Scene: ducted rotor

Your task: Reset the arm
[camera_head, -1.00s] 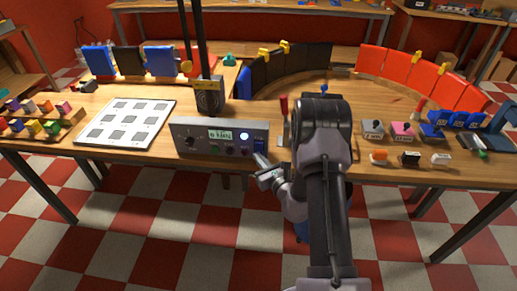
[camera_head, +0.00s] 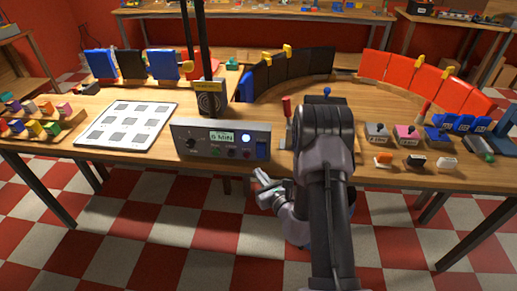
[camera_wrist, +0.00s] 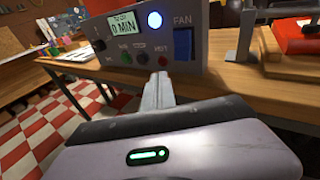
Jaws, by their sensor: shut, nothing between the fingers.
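My arm rises at the front of the workbench in the head view, bent so that my gripper (camera_head: 264,183) hangs low, just in front of the bench's front edge and below the control box (camera_head: 221,142). My gripper is shut and empty. In the wrist view the shut fingers (camera_wrist: 158,92) point toward the grey control box (camera_wrist: 150,37), apart from it as far as I can tell. The box has a display reading 0 MIN, a lit round white light, small coloured buttons and a blue FAN switch (camera_wrist: 183,44).
The wooden bench (camera_head: 300,172) carries a white grid board (camera_head: 128,125), a rack of coloured blocks (camera_head: 40,118), a curved row of black and orange panels (camera_head: 375,65), and small labelled blocks (camera_head: 408,135). Open checkered floor (camera_head: 170,235) lies in front.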

